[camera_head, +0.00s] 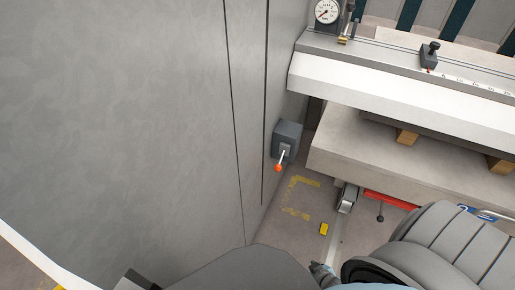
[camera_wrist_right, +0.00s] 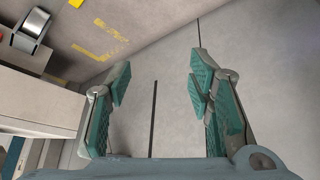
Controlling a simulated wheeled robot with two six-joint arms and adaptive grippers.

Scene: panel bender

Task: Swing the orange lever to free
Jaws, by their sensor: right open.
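The orange lever (camera_head: 278,167) is a short pale rod with an orange ball at its end. It sticks out of a dark grey box (camera_head: 287,138) on the side of the large grey panel, and points downward in the head view. My right gripper (camera_wrist_right: 158,80) shows in the right wrist view with its teal-padded fingers spread apart and nothing between them. The grey panel lies beyond the fingers, and the lever is not visible in that view. My left gripper is not in view.
A large grey panel (camera_head: 130,110) fills the left side. A pale machine bed (camera_head: 400,80) with a round gauge (camera_head: 326,11) juts out on the right. Below are a caster (camera_head: 347,198), a red bar (camera_head: 388,199) and a small yellow block (camera_head: 324,229) on open floor.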

